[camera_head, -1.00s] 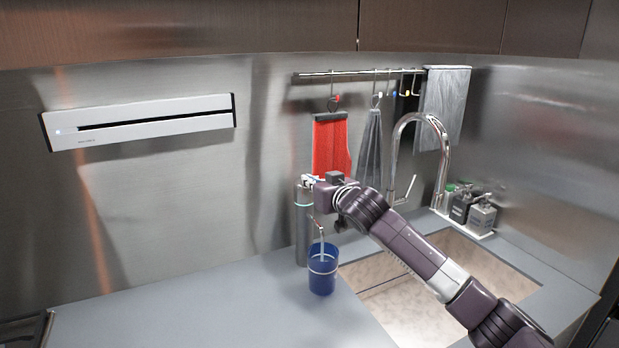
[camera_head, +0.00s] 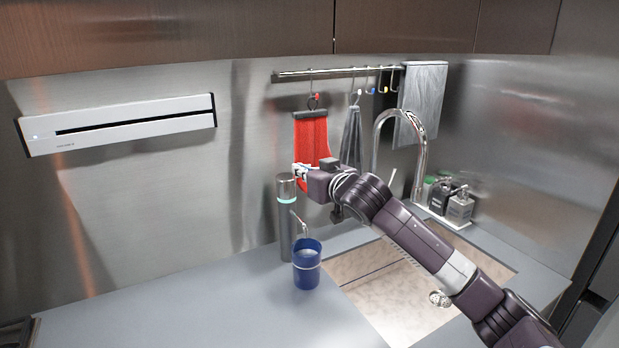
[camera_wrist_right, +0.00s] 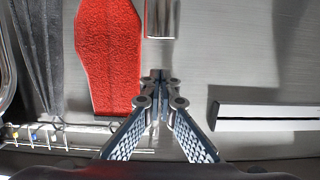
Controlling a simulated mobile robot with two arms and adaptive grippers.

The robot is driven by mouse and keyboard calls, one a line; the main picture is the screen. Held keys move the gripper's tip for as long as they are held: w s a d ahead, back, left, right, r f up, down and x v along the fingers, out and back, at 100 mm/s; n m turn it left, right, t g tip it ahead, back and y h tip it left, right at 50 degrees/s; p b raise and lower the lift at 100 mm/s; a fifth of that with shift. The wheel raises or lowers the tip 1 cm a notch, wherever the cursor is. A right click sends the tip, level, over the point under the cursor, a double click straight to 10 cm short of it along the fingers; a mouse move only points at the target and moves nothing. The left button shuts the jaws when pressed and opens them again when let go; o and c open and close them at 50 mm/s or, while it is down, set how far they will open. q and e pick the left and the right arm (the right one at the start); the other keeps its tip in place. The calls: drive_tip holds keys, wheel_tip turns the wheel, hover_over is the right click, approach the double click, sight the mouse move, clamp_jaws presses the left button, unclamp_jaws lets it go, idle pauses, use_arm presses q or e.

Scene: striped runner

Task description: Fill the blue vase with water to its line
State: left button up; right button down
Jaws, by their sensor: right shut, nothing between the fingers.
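The blue vase (camera_head: 307,272) stands upright on the counter, with a pale line around its upper part. I cannot make out the water level inside. A grey cylindrical dispenser (camera_head: 285,225) stands just behind it, and its thin spout (camera_head: 302,226) points down over the vase's mouth. No stream shows below the spout. My right gripper (camera_head: 299,171) is shut and empty, just above and right of the dispenser's top. In the right wrist view the shut fingertips (camera_wrist_right: 158,76) are apart from the dispenser's shiny metal top (camera_wrist_right: 162,18). My left gripper is not in view.
A sink (camera_head: 385,285) with a curved tap (camera_head: 423,150) lies right of the vase, under my right arm. Soap bottles (camera_head: 459,207) stand behind it. A red cloth (camera_head: 311,145) hangs from the wall rail. The counter (camera_head: 190,300) left of the vase is clear.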

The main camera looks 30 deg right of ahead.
drive_tip(key=shift+s+a+r+b, duration=0.1)
drive_tip(key=shift+s+r+b, duration=0.1)
drive_tip(key=shift+s, duration=0.55)
drive_tip(key=shift+s+r+b, duration=0.15)
drive_tip(key=shift+s+b, duration=0.05)
drive_tip(key=shift+s, duration=0.55)
drive_tip(key=shift+s+a+r+b, duration=0.1)
drive_tip(key=shift+s+r+b, duration=0.1)
drive_tip(key=shift+s, duration=0.55)
